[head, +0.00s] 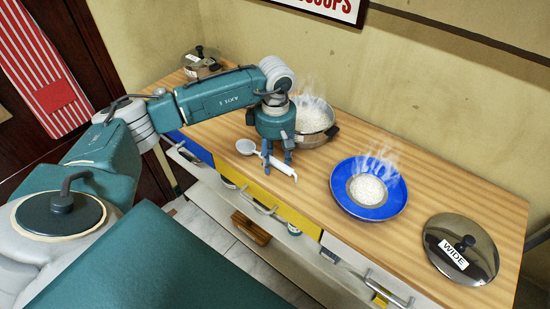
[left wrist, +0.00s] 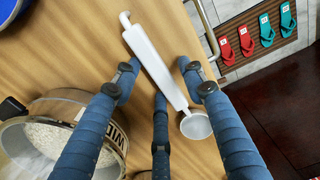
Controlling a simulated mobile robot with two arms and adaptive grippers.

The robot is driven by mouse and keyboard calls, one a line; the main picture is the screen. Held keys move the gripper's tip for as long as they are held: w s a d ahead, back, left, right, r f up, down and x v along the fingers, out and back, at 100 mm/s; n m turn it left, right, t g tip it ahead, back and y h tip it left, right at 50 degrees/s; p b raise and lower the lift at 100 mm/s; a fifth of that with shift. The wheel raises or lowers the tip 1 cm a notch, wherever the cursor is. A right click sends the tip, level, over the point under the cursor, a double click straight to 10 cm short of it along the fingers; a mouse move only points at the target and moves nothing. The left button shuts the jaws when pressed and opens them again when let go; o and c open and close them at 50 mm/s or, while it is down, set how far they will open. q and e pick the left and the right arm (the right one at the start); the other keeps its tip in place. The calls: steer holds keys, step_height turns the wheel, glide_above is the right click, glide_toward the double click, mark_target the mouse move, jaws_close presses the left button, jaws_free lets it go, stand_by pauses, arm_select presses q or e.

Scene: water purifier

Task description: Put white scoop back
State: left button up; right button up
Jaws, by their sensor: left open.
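The white scoop (head: 282,166) lies on the wooden counter near its front edge, its round bowl to the left and its handle running right. In the left wrist view the scoop (left wrist: 158,68) lies diagonally, with a hooked handle end at the top and the bowl lower right. My left gripper (head: 277,160) points down over the scoop's handle. In the left wrist view its fingers (left wrist: 160,92) are spread apart, with the handle showing between them; I cannot tell whether they touch it. The gripper hides part of the scoop in the head view. My right gripper is not in view.
A steaming pot of rice (head: 313,120) stands just behind the gripper. A blue bowl of rice (head: 382,209) is to the right, then a lid marked WIDE (head: 478,244). A smaller lidded pot (head: 202,64) stands at the back left. Bare counter (head: 433,187) lies around them.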

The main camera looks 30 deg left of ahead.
mark_target(275, 159)
arm_select(q)
step_height(275, 159, up, 12)
steer(key=b, duration=0.2)
stand_by(0.6)
stand_by(1.2)
